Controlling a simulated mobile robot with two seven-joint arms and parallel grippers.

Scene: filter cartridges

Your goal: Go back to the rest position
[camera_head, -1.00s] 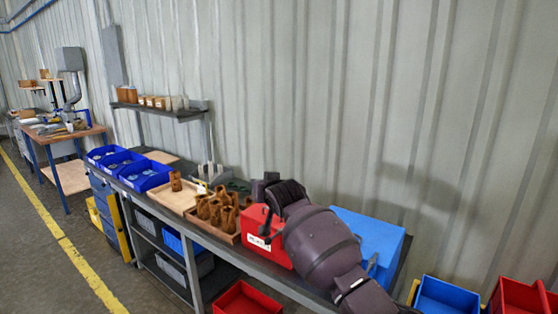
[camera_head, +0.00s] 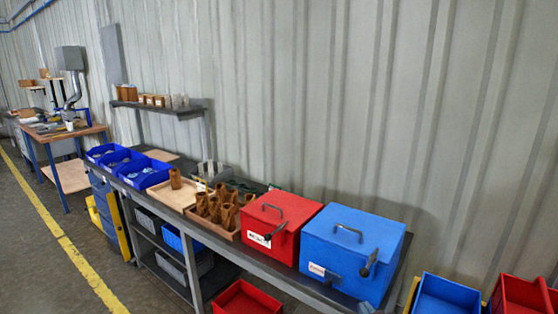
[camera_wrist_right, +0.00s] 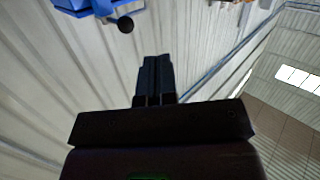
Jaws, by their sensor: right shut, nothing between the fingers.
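My right gripper (camera_wrist_right: 155,78) shows in the right wrist view with its two dark fingers together and nothing between them. It is in free air, apart from the blue box (camera_wrist_right: 85,5), whose edge and black lever knob (camera_wrist_right: 125,24) show at the top left of that view. In the head view, the blue box (camera_head: 352,250) and the red box (camera_head: 280,225) stand shut on the bench, clear of my right arm. Only a small grey piece, perhaps of my arm, shows at the bottom edge there. My left gripper is not in view.
A wooden tray of brown cartridges (camera_head: 215,208), a light board and blue bins (camera_head: 145,172) stand along the bench (camera_head: 262,262). A shelf (camera_head: 160,108) hangs above. Red and blue crates (camera_head: 445,295) stand at the lower right. The floor at left is clear.

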